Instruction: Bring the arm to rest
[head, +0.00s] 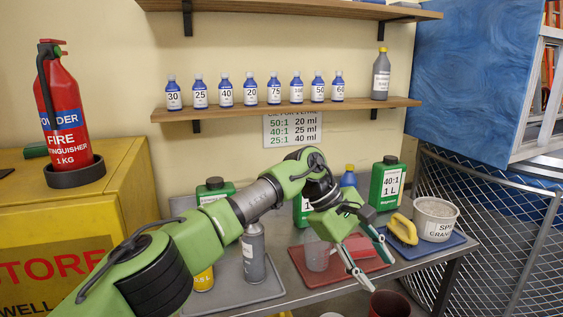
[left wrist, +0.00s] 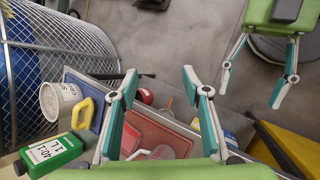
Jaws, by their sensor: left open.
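My left arm comes in from the left over the bench, with its green links bent at the elbow. My left gripper (head: 374,270) hangs near the bench's front edge, pointing down and to the right. In the left wrist view its two fingers (left wrist: 159,72) are well apart with nothing between them. My right gripper (left wrist: 252,93) shows at the top right of the left wrist view, over the grey floor. Its fingers are apart and empty. It is out of the head view.
Below the left gripper lie a red tray (head: 368,262) with a clear cup (head: 317,254) and a blue tray (head: 432,247) with a yellow-handled brush (head: 403,230) and a white tub (head: 436,217). A grey bottle (head: 253,255) stands by my forearm. A mesh cage (head: 500,240) is at right.

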